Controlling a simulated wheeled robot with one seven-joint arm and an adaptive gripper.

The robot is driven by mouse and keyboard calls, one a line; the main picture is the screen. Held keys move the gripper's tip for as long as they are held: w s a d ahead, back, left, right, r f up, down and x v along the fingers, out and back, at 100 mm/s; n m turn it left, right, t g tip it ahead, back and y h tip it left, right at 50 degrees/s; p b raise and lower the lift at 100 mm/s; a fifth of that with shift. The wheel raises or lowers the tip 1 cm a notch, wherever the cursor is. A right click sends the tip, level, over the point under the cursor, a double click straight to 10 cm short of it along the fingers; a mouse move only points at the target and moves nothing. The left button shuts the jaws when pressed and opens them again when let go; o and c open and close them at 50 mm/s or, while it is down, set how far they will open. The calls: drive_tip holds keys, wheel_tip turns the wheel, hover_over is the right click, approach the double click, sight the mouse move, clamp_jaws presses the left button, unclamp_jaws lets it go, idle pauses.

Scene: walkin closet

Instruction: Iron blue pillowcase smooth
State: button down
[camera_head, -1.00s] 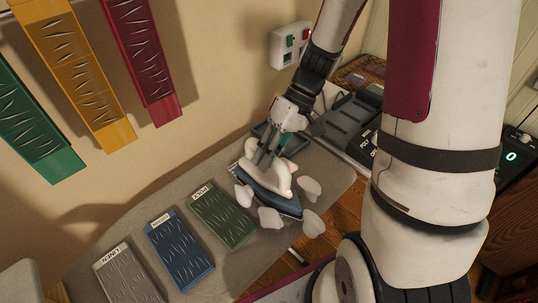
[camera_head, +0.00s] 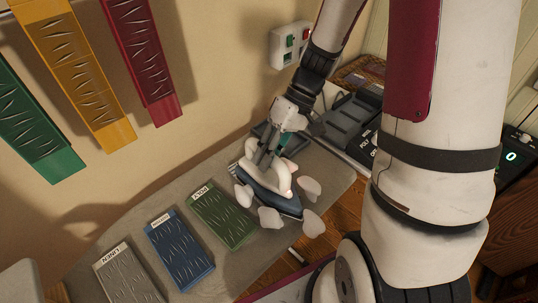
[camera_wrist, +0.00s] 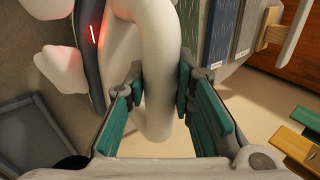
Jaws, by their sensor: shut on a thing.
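The blue pillowcase (camera_head: 180,252) lies on the ironing board (camera_head: 120,222) between a grey cloth and a green cloth. It has raised wrinkle marks and a small label at its top end. My gripper (camera_head: 266,158) is shut on the white handle of a dark blue iron (camera_head: 284,203), right of the green cloth. White puffs surround the iron. In the wrist view, teal finger pads (camera_wrist: 156,108) flank the white handle (camera_wrist: 160,60), and a red light glows on the iron. Whether the iron touches the board is hidden.
The green cloth (camera_head: 222,215) and grey cloth (camera_head: 128,276) flank the pillowcase. A dark tray-like rest (camera_head: 262,134) and a black panel (camera_head: 350,122) are behind the iron. Green, yellow and red wrinkled panels (camera_head: 85,75) hang on the wall, near a switch box (camera_head: 290,45).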

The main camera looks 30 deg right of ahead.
drive_tip(key=shift+r, duration=0.1)
drive_tip(key=shift+r+p, duration=1.85)
drive_tip(key=shift+r, duration=1.1)
drive_tip(key=shift+f, duration=0.15)
drive_tip(key=shift+w+a+f+b, duration=0.1)
drive_tip(key=shift+w+f+b, duration=0.35)
drive_tip(key=shift+f, duration=0.3)
drive_tip(key=shift+w+a+f+b, duration=0.1)
drive_tip(key=shift+w+f+b, duration=0.15)
drive_tip(key=shift+f+b, duration=0.45)
drive_tip(key=shift+w+a+f+b, duration=0.1)
drive_tip(key=shift+w+f+b, duration=0.25)
drive_tip(key=shift+f, duration=0.5)
drive_tip(key=shift+f+b, duration=0.3)
drive_tip(key=shift+f, duration=0.3)
